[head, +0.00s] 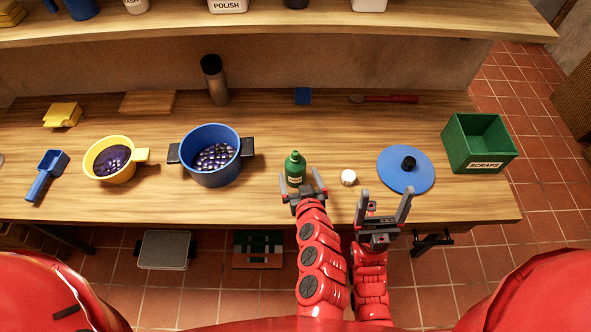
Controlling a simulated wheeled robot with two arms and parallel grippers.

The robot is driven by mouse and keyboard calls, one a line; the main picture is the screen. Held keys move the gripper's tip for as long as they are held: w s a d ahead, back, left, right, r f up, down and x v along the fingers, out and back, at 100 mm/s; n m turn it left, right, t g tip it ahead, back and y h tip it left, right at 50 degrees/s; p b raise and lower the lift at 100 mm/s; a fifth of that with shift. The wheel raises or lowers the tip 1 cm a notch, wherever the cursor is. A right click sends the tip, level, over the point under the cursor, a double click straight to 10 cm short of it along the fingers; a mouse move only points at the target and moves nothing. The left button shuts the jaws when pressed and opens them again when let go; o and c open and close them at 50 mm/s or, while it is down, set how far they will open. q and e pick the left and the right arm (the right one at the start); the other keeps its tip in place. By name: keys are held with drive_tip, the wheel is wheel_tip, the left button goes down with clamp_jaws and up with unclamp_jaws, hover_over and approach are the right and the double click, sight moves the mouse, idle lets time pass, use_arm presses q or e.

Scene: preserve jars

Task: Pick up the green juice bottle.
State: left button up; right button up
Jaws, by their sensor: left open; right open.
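The green juice bottle (295,165) stands upright on the wooden counter near its front edge, with a pale label low on its front. My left gripper (300,177) is open, with one finger on each side of the bottle's lower part. I cannot tell whether the fingers touch it. My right gripper (386,194) is open and empty, over the counter's front edge to the right of the bottle.
A small white lid (348,177) lies right of the bottle. A blue pot (211,155) stands to its left. A blue disc with a black knob (420,169) and a green scraps bin (479,143) are further right. A shelf (290,23) overhangs the back.

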sight(295, 152)
use_arm(q)
drive_tip(key=shift+x, duration=2.95)
drive_tip(key=shift+c, duration=0.3)
clamp_jaws()
drive_tip(key=shift+r, duration=0.15)
wheel_tip(295, 152, up, 10)
drive_tip(key=p, duration=0.4)
